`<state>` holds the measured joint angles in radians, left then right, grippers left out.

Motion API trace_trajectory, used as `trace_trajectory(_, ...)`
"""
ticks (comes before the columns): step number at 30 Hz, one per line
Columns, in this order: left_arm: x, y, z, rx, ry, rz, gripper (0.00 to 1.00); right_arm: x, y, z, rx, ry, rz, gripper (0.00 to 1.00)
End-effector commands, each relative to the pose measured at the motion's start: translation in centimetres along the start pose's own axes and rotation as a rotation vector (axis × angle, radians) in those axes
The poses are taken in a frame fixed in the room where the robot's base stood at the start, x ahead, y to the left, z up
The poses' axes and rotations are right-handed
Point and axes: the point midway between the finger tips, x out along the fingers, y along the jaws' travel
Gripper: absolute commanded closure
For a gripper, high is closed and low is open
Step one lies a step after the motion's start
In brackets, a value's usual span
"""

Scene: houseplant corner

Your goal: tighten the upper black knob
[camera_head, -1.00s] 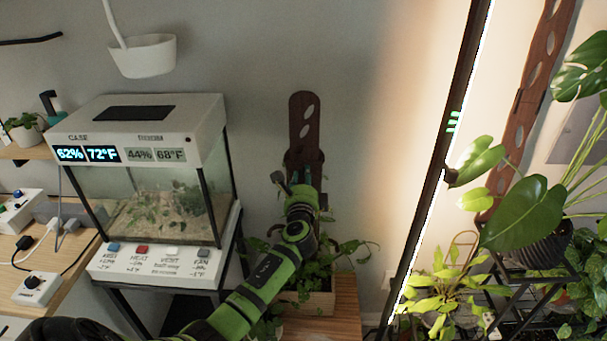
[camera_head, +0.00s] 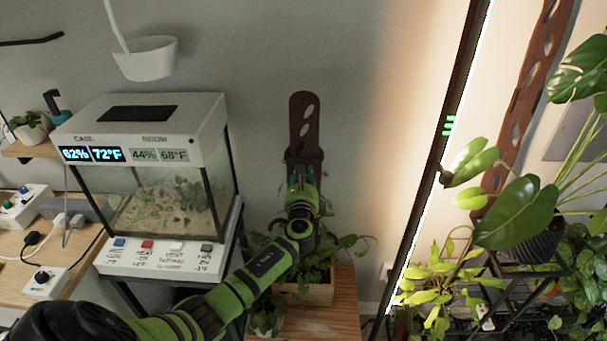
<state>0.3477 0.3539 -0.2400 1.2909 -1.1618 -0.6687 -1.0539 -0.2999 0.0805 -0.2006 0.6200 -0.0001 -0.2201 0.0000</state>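A brown slotted board (camera_head: 304,118) stands upright against the wall, rising behind a wooden planter (camera_head: 305,292) with trailing leaves. My green and black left arm comes in from the lower left, and its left gripper (camera_head: 302,180) is in front of the board's lower part. The fingers point away from the camera and blend with the dark board, so I cannot tell whether they are open or touch anything. I cannot make out the upper black knob; the gripper and wrist cover that stretch of the board. My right gripper is not in view.
A glass terrarium case (camera_head: 155,200) with displays and a button panel stands left of my arm. A white box with a black dial (camera_head: 44,278) is on the left bench. A tall lit lamp bar (camera_head: 440,150) and leafy plants (camera_head: 520,212) stand at right.

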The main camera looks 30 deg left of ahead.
Motion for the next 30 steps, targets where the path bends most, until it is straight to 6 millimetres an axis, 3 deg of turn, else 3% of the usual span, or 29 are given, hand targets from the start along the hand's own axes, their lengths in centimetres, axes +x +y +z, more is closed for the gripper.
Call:
trace_trajectory(13, 0.1, 0.0, 0.1, 0.011, -0.002, 0.000, 1.00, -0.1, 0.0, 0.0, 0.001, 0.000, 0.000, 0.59)
trace_trajectory(14, 0.1, 0.0, 0.1, 0.011, -0.002, 0.000, 0.63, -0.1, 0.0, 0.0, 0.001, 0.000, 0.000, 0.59)
trace_trajectory(15, 0.1, 0.0, 0.1, 0.011, -0.002, 0.000, 0.47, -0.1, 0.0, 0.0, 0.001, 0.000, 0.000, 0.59)
trace_trajectory(26, -0.1, 0.0, 0.0, 0.009, 0.000, 0.000, 0.47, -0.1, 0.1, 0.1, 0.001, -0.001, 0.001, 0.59)
trace_trajectory(30, -1.1, 0.0, -0.1, 0.009, 0.000, -0.001, 0.47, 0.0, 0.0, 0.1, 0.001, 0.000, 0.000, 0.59)
